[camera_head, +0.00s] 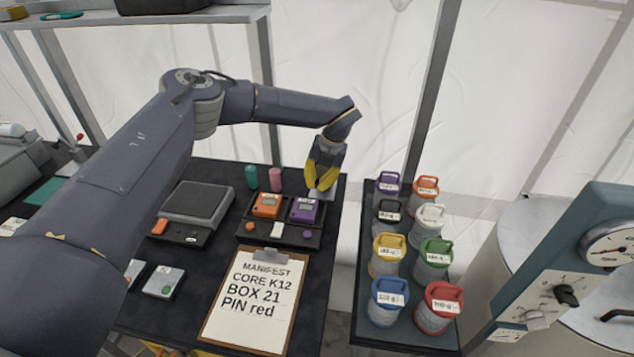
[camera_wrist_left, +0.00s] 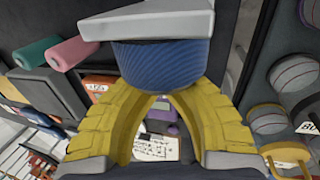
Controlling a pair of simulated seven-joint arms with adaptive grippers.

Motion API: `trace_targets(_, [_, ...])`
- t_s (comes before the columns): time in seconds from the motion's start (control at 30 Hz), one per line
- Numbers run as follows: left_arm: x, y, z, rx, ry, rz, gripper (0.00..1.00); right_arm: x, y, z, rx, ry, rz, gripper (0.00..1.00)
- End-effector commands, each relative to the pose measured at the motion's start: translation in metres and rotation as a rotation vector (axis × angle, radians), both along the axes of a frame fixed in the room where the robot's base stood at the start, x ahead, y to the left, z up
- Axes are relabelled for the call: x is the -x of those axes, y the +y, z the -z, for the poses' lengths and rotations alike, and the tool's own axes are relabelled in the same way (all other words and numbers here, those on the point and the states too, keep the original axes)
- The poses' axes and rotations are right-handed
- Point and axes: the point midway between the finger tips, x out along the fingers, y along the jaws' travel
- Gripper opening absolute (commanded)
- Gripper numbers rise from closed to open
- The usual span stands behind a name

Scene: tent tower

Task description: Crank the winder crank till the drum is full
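In the head view my left gripper (camera_head: 324,181) points down at the back right of the dark table, with its yellow fingers by a small grey part (camera_head: 327,191). In the left wrist view a blue ribbed cylinder (camera_wrist_left: 165,70) under a grey plate (camera_wrist_left: 150,18) covers the tips of my left gripper (camera_wrist_left: 166,97). It may be the wound drum; I cannot tell. The fingers curve in toward each other, and whether they grip anything is hidden. I cannot make out the winder crank for sure. My right gripper is in neither view.
Teal (camera_head: 251,177) and pink (camera_head: 275,179) cylinders, an orange box (camera_head: 267,204) and a purple box (camera_head: 305,210) stand near the gripper. A clipboard (camera_head: 252,299) lies in front. Several lidded jars (camera_head: 430,264) fill the right-hand stand. A teal gauge panel (camera_head: 590,225) is farther right.

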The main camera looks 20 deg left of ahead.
Motion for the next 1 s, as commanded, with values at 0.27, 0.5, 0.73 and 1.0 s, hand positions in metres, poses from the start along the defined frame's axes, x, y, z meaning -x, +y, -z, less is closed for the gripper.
trace_targets(0.27, [0.001,0.001,0.002,-0.003,0.004,-0.001,0.3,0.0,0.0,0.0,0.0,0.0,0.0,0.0])
trace_targets(0.5, [0.001,0.001,0.001,-0.002,0.002,-0.001,0.38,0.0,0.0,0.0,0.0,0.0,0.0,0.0])
trace_targets(0.73, [0.0,-0.002,-0.009,-0.001,0.0,0.0,0.38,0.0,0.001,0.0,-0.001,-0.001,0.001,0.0])
trace_targets(1.0, [-0.002,-0.013,-0.052,-0.002,-0.001,0.0,0.38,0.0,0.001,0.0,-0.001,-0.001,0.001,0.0])
